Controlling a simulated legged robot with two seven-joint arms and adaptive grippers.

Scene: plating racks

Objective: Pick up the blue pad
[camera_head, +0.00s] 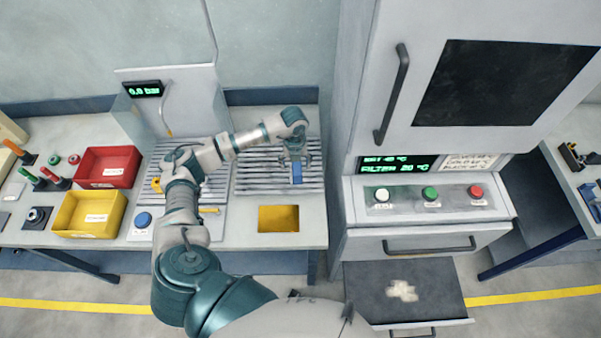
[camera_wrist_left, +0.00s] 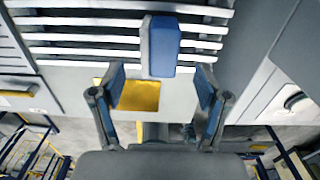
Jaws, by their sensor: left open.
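The blue pad (camera_head: 296,174) is a small upright block at the slatted rack (camera_head: 252,178) on the bench. In the left wrist view the blue pad (camera_wrist_left: 164,46) shows a blue face and a paler left side, in front of the white slats (camera_wrist_left: 85,38). My left gripper (camera_head: 295,157) is over the rack, right at the pad. In the wrist view its two blue-lined fingers (camera_wrist_left: 160,78) are spread wide, and the pad appears just beyond the fingertips, roughly centred between them. No contact is visible. My right gripper is not in view.
A yellow recess (camera_head: 278,218) lies in the bench in front of the rack. A second slatted rack sits left, with a blue button (camera_head: 143,220), a yellow bin (camera_head: 90,213) and a red bin (camera_head: 107,166). A tall grey oven-like cabinet (camera_head: 430,190) stands close on the right.

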